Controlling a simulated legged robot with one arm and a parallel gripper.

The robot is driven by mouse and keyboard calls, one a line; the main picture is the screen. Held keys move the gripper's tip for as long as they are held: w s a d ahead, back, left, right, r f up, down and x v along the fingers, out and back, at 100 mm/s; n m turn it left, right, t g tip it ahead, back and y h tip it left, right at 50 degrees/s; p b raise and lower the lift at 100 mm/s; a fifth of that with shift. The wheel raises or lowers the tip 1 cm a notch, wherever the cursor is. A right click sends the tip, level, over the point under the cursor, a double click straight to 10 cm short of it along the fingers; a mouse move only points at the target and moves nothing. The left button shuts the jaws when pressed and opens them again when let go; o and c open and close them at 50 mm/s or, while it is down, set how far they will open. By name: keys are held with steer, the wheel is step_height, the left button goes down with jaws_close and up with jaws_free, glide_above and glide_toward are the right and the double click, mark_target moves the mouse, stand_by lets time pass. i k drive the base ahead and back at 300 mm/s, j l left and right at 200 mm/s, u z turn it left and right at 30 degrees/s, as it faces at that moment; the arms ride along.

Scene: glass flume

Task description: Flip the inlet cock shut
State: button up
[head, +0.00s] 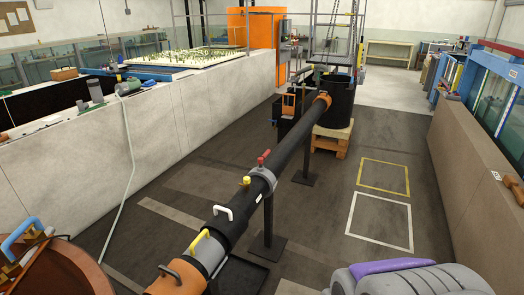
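A long black pipe (294,146) runs from the lower left up to the middle of the head view, with several fittings on it. A red lever (263,157) stands up from a grey collar on the pipe. Nearer are a yellow knob (246,181), a white handle (222,212), a yellow handle (199,240) and a dark handle (170,272) by the orange end. A blue handle (22,232) stands over a copper-coloured vessel (62,270) at the lower left. I cannot tell which of these is the inlet cock. My gripper is not in view.
A rounded grey thing with a purple top (400,276) fills the lower right. A black tank (335,102) stands on a wooden pallet (331,137) at the pipe's far end. A concrete wall (180,105) bounds the left. Floor right of the pipe is clear, with a white marked square (379,194).

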mark_target(260, 159)
steer(key=i+l, duration=0.15)
steer(key=i, duration=0.35)
steer(key=i+l+u, duration=0.1)
steer(key=i, duration=0.35)
steer(key=i+l, duration=0.3)
steer(key=i, duration=0.2)
steer(key=i+l+u, duration=0.1)
steer(key=i, duration=0.4)
steer(key=i+l, duration=0.6)
steer(key=i, duration=0.3)
steer(key=i+u, duration=0.05)
